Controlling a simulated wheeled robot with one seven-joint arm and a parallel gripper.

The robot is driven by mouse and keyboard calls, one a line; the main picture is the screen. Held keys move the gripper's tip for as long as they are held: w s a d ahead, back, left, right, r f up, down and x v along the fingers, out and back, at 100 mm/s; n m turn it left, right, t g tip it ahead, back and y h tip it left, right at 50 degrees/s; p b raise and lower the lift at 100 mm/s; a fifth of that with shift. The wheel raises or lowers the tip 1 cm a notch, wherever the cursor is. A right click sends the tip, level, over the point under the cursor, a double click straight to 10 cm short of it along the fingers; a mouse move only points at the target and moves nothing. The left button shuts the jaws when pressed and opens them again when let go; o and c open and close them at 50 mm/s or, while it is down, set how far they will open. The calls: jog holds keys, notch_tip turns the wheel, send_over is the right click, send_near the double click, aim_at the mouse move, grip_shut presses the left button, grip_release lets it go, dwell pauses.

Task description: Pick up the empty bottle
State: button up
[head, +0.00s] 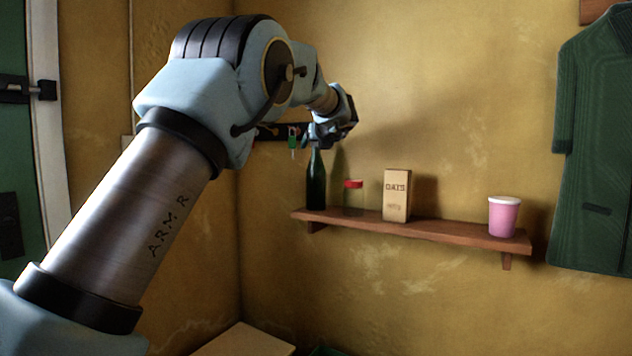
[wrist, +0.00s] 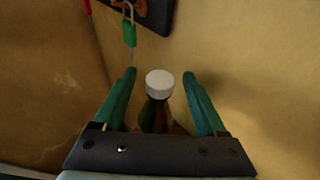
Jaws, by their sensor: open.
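A dark green bottle (head: 316,182) stands upright at the left end of a wooden wall shelf. In the wrist view its white cap (wrist: 159,83) and dark neck show from above, between my two fingers. My gripper (wrist: 160,82) is open, with one teal finger on each side of the bottle and a gap on both sides. In the head view my gripper (head: 322,138) is just above the bottle's top and hides the cap. I cannot tell whether the bottle is empty.
On the shelf (head: 455,234), right of the bottle, stand a red-lidded jar (head: 353,198), an oats box (head: 397,195) and a pink cup (head: 503,217). A key rack (head: 270,132) with a green-tagged key (head: 294,139) hangs behind my gripper. A green coat (head: 597,150) hangs at right.

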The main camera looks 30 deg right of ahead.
jog(key=shift+w, duration=0.1)
grip_shut()
dwell(0.6)
dwell(0.8)
